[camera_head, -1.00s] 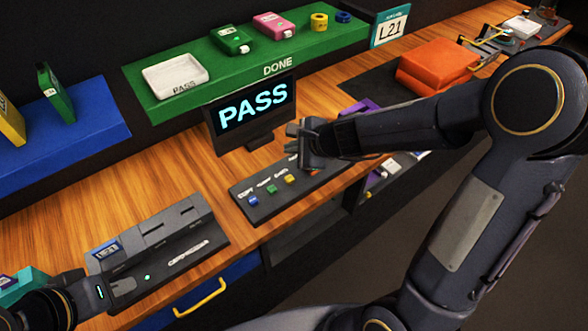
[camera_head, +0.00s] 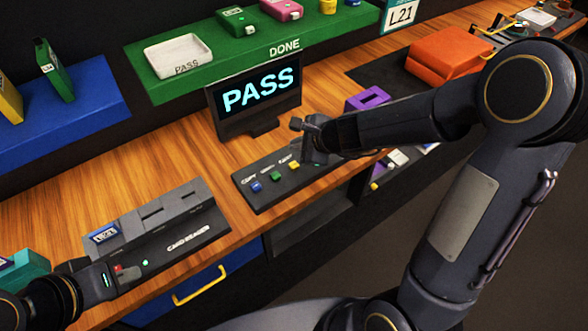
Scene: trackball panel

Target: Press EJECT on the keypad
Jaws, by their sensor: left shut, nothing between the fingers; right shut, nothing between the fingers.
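The dark keypad (camera_head: 252,200) lies on the wooden bench below the monitor. It shows a blue button (camera_head: 256,187), a green button (camera_head: 275,176) and a yellow button (camera_head: 294,165). White labels stand above them; the first reads COPY, and the others are too small to read surely. My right gripper (camera_head: 314,158) is shut and empty, at the keypad's right end just right of the yellow button. It hides that end, and I cannot tell whether it touches. My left gripper (camera_head: 122,280) is shut and empty beside the card reader (camera_head: 180,245).
The monitor (camera_head: 216,112) reads PASS. A green DONE shelf (camera_head: 330,38) holds a white tray (camera_head: 178,55) and small coloured items. A blue shelf (camera_head: 95,130) is at left. A purple block (camera_head: 367,98) and orange stack (camera_head: 445,55) lie right of the monitor.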

